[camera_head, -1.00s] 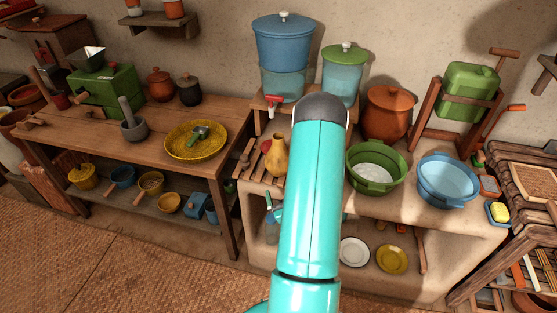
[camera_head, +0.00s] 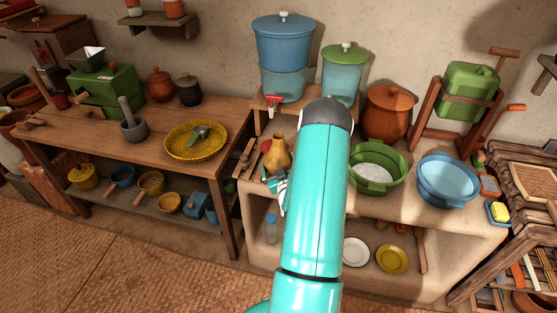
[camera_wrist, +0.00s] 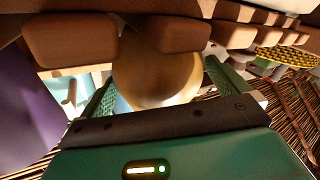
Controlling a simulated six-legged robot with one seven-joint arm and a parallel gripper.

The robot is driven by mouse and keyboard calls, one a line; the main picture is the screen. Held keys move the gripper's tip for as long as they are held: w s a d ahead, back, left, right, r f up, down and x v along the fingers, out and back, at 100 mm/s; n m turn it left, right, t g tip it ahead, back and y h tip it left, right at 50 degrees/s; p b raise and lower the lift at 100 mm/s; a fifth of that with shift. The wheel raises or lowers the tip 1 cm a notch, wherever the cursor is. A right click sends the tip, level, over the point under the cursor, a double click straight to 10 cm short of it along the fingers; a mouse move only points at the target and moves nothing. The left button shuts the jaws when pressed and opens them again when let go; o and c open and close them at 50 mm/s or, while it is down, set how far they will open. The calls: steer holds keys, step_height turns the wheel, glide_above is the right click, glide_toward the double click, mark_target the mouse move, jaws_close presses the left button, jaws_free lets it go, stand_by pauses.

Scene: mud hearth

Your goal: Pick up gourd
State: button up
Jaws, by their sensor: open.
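The gourd (camera_head: 278,155) is yellow-brown with a narrow neck and a round belly. It stands upright near the left end of the clay counter, just left of my arm. My gripper (camera_head: 281,186) shows partly below the gourd at the counter's front edge; my arm hides the rest. In the wrist view, the rounded tan gourd (camera_wrist: 158,72) is between the two green ridged fingers of my gripper (camera_wrist: 165,84). The fingers are open, one on each side of it. I cannot tell whether either finger touches it.
A wooden slatted rack is around the gourd's base, and its blocks (camera_wrist: 72,40) are close to my fingers. A green basin (camera_head: 377,180) and blue basin (camera_head: 447,184) stand to the right. A red-tapped water filter (camera_head: 283,50) stands behind.

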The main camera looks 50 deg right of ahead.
steer(key=shift+w+d, duration=0.25)
steer(key=shift+w, duration=0.05)
steer(key=c, duration=0.9)
steer(key=shift+c, duration=0.7)
steer(key=shift+r, duration=0.15)
